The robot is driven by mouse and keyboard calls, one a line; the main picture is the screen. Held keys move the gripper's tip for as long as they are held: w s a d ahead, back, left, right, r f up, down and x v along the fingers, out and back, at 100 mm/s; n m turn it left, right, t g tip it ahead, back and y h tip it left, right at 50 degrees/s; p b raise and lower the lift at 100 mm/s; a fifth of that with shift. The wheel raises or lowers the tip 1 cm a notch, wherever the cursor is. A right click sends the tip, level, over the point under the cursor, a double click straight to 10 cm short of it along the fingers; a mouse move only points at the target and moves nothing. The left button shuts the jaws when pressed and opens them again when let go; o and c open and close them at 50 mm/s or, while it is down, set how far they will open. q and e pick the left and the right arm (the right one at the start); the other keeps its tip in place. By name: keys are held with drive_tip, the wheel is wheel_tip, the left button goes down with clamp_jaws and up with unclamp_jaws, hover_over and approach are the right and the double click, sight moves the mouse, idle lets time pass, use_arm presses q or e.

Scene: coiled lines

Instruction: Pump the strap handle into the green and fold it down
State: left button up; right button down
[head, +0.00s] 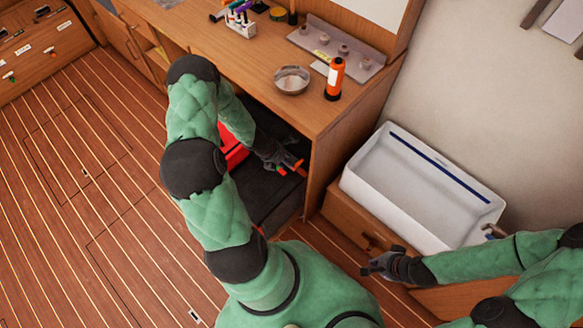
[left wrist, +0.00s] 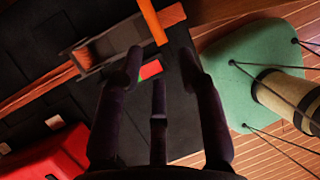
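The strap (left wrist: 40,97) is orange and runs across a black surface in the left wrist view; orange pieces also show in the head view (head: 299,170). A grey ratchet handle (left wrist: 112,48) sits on the strap, with a narrow orange piece (left wrist: 152,20) to its right. My right gripper (head: 368,268) appears open and empty.
A red box (head: 233,150) lies in the dark compartment under the wooden desk (head: 262,62). A metal bowl (head: 292,80) and an orange bottle (head: 334,78) stand on the desk's edge. A white basin (head: 400,205) is to the right. The plank floor at left is clear.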

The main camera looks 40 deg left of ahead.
sight(293, 160)
use_arm(q)
drive_tip(key=shift+b+x, duration=1.05)
drive_tip(key=shift+x, duration=1.75)
clamp_jaws()
